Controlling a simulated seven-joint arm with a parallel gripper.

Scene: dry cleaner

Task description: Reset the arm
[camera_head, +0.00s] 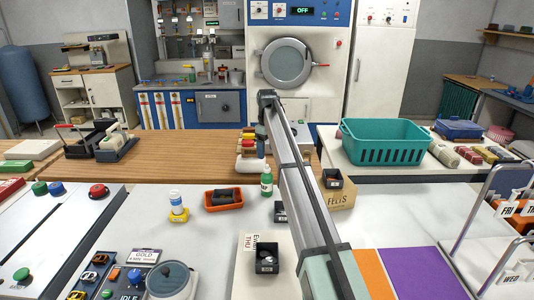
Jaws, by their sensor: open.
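My arm (302,195) reaches from the bottom right of centre up and away over the counter. Its far end (268,100) is a dark joint in front of the pale machine with the round door. I cannot make out my gripper or its fingers in this view. What lies behind the arm is partly hidden.
Near the arm are a green bottle (266,182), an orange tray (207,204), a small black box (267,260) and another black box (332,178). A teal basket (385,150) stands to the right.

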